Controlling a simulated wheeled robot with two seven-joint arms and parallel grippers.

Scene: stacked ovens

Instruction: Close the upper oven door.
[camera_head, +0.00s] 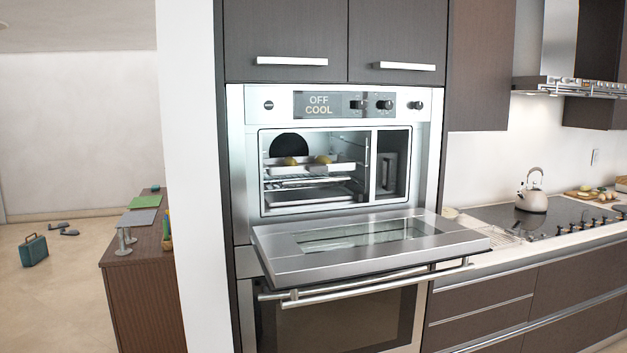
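The upper oven (336,165) is built into a tall dark cabinet. Its door (285,258) is hinged at the bottom and hangs open, tilted out toward me, with its window facing up. A long metal bar handle (375,285) shows at the door's front edge. Inside the open oven, a tray (285,168) with yellowish food on it rests on a rack. The oven display reads "OFF COOL". Neither of my grippers is in view.
The lower oven (345,322) sits below and looks shut. A counter with a cooktop (550,217) and a kettle (532,192) is at the right. A white wall edge (195,170) stands left of the cabinet. A low wooden cabinet (145,280) is farther left.

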